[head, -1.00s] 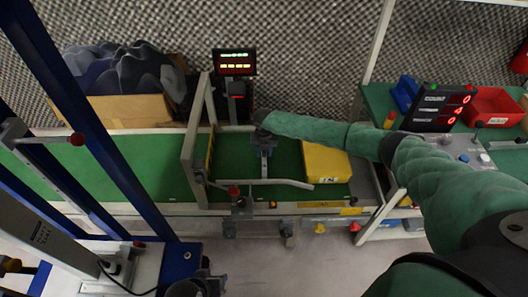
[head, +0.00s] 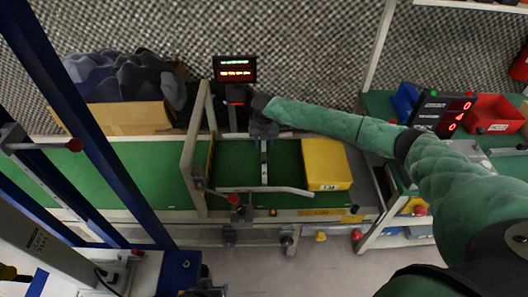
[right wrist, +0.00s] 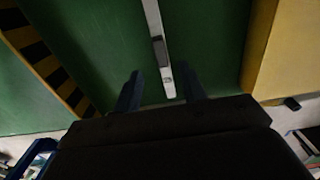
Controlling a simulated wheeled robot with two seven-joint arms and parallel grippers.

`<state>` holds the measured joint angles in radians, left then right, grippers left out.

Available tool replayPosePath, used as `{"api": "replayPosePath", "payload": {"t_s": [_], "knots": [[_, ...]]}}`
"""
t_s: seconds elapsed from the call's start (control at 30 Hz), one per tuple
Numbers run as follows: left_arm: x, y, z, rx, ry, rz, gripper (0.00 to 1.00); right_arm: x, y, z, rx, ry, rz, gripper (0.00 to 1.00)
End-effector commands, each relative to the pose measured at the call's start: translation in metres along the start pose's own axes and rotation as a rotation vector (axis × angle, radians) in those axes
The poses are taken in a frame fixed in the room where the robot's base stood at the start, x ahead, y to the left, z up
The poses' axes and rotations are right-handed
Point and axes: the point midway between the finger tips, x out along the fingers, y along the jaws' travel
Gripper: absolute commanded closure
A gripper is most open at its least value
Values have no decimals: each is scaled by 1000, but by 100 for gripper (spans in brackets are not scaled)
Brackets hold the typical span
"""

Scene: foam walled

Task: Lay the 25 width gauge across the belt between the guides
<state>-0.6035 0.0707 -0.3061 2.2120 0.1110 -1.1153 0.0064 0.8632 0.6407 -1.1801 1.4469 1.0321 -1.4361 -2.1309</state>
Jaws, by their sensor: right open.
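The width gauge, a slim light grey bar (head: 264,163), lies across the green belt (head: 233,165), its length running from the far side toward the near curved guide rail (head: 285,189). Its number is not readable. In the right wrist view the bar (right wrist: 151,18) has a dark patch, and its near end sits between my fingertips. My right gripper (head: 264,134) is over the bar's far end; its two fingers (right wrist: 161,88) stand apart, with a gap on each side of the bar. My left gripper is not clearly in view.
A yellow box (head: 326,164) sits on the belt right of the gauge. A grey gate frame (head: 194,140) with a yellow-black striped edge (right wrist: 42,60) stands to the left. A lit display (head: 234,69) stands behind.

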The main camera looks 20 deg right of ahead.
Motion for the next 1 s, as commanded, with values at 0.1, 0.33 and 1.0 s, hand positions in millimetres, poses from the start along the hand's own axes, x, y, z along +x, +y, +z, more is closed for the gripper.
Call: {"api": "replayPosePath", "payload": {"t_s": [0.1, 0.33, 1.0], "knots": [[7, -1, 4, -1, 0, -1, 64, -12, 0, 0, 0, 0, 0, 59], [8, -2, 4, -1, 7, -1, 64, -21, 0, 0, 0, 0, 0, 59], [7, -2, 4, 0, -4, -2, 64, -21, -1, 0, 204, 2, -3, 59]]}}
